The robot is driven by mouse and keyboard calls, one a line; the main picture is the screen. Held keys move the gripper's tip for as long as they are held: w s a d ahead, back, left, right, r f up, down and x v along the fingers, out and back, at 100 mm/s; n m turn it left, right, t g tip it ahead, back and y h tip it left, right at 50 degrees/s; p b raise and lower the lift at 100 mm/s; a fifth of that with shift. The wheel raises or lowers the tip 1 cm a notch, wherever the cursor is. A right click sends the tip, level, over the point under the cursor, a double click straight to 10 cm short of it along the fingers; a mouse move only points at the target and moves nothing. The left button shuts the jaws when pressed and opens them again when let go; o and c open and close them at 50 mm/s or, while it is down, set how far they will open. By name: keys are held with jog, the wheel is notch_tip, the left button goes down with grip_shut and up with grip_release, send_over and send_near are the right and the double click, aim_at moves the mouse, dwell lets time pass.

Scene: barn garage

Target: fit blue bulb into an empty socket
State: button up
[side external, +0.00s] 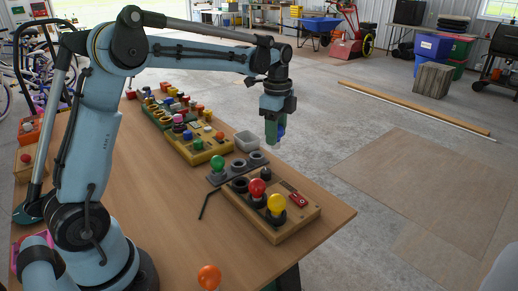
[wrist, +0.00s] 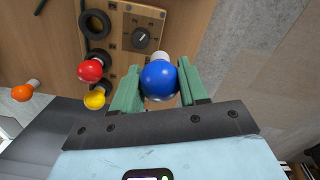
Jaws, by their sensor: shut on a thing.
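My gripper (side external: 274,130) is shut on the blue bulb (wrist: 158,80), which sits between the green fingers with its pale base pointing away from my wrist. In the side view, the blue bulb (side external: 282,129) is partly hidden by a finger. The gripper hangs in the air above the table's far right edge, apart from the socket board (side external: 262,227). That wooden board carries a red bulb (side external: 257,188), a yellow bulb (side external: 276,203) and a dark empty socket (side external: 240,184). In the wrist view, an empty black socket ring (wrist: 95,23) shows at the upper left.
A grey rack (side external: 215,179) with a green bulb (side external: 217,163) and empty rings lies behind the board. A white bin (side external: 247,141) stands near it. An orange bulb (side external: 209,277) is at the front.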

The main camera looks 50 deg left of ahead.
jog(key=shift+s+d+r, duration=0.2)
jog(key=shift+d+r, duration=0.05)
jog(key=shift+d, duration=0.05)
jog(key=s+a+f, duration=0.1)
jog(key=s+f, duration=0.1)
jog(key=s, duration=0.9)
jog(key=shift+w+f, duration=0.1)
jog(key=shift+f, duration=2.75)
jog(key=shift+f, duration=0.55)
jog(key=o, duration=0.8)
jog(key=shift+c, duration=0.2)
notch_tip(320, 180, up, 11)
